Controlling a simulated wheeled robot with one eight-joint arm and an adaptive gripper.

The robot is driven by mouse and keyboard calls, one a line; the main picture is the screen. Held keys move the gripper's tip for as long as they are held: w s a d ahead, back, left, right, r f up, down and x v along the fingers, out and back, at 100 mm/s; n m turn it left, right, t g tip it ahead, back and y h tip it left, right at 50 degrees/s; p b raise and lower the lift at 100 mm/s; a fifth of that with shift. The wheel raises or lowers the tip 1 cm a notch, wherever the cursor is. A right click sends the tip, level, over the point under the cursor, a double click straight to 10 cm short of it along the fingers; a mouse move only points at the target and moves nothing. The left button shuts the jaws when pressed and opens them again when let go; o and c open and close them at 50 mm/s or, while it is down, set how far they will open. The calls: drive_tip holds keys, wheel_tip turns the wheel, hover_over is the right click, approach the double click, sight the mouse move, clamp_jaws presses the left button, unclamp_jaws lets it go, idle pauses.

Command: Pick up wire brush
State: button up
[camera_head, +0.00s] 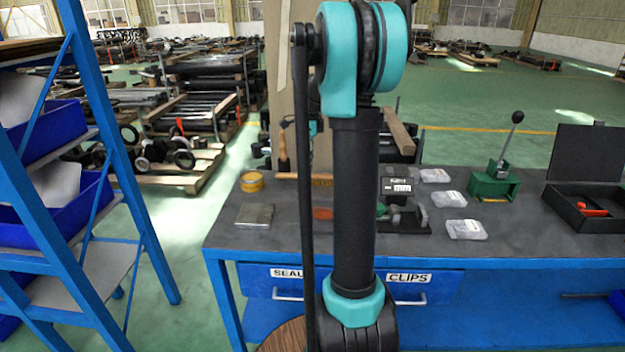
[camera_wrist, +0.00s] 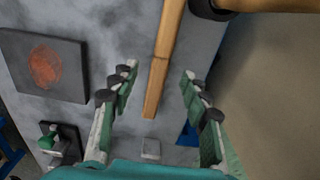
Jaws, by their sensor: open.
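In the wrist view, a long, narrow wooden bar (camera_wrist: 164,62), which looks like the handle of the wire brush, lies on the grey bench top. It runs from the top edge down between my fingers; no bristles show. My gripper (camera_wrist: 160,72) is open, with one finger on each side of the bar and a gap on both sides. I cannot tell its height above the bar. In the head view, a wooden bar (camera_head: 298,176) shows near the bench's back edge, partly behind my arm, which also hides my gripper.
A dark square plate with a reddish patch (camera_wrist: 45,65) lies left in the wrist view. The bench (camera_head: 480,241) also holds a yellow tin (camera_head: 252,181), a green lever press (camera_head: 494,181), clear packets (camera_head: 466,229) and an open black case (camera_head: 585,180). A blue rack (camera_head: 90,100) stands left.

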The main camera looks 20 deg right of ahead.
sight(311, 175)
drive_tip(key=shift+s+d+f, duration=0.1)
drive_tip(key=shift+d+f, duration=0.05)
drive_tip(key=shift+f, duration=1.25)
drive_tip(key=shift+d+f, duration=0.15)
drive_tip(key=shift+f, duration=1.2)
clamp_jaws()
